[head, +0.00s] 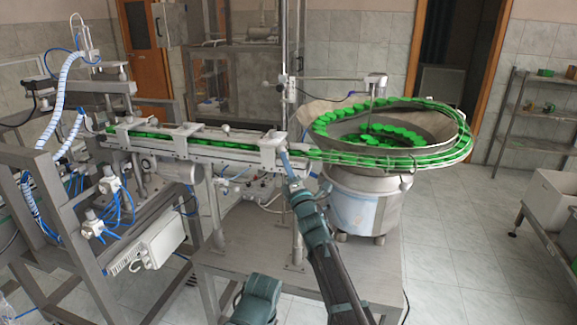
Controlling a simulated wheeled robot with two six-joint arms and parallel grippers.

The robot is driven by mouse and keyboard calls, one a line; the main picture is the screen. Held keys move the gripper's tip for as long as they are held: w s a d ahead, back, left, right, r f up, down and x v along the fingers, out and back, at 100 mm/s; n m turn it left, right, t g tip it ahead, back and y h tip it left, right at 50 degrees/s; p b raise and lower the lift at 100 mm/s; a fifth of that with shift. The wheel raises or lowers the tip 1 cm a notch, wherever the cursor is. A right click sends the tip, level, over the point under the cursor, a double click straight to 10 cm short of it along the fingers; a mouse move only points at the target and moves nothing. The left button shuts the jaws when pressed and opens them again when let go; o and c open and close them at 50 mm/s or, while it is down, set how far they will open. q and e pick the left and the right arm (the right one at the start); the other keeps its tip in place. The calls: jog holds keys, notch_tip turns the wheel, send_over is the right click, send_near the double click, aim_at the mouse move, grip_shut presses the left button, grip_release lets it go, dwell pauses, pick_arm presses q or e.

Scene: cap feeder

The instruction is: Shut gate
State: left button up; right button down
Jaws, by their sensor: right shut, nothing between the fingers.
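A straight feed track (225,142) carries green caps (150,134) in a row from the bowl towards the left. A pale bracket (271,146) straddles the track near the bowl; it may be the gate, but I cannot tell whether it is open or shut. My right gripper (284,158) is shut and empty. Its tip is at the near side of the track, just right of the bracket. I cannot tell whether it touches. My left gripper is not in view.
A steel bowl feeder (440,122) full of green caps stands right of the gripper, with a curved rail of caps round it. A grey machine frame with hoses fills the left. A grey table (430,285) lies below. A shelf (540,112) stands far right.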

jog(key=r+m+g+h+p, duration=0.1)
jog(key=p, duration=0.2)
jog(key=r+m+h+p, duration=0.1)
jog(key=r+p, duration=0.1)
jog(key=p, duration=0.2)
jog(key=shift+w+d+g, duration=0.1)
jog(key=shift+w+g, duration=0.2)
jog(key=shift+g, duration=0.1)
jog(key=shift+s+f, duration=0.1)
jog(key=r+b+v, duration=0.1)
jog(key=b+v, duration=0.1)
jog(key=v, duration=1.2)
jog(key=shift+b, duration=0.35)
jog(key=shift+s, duration=0.1)
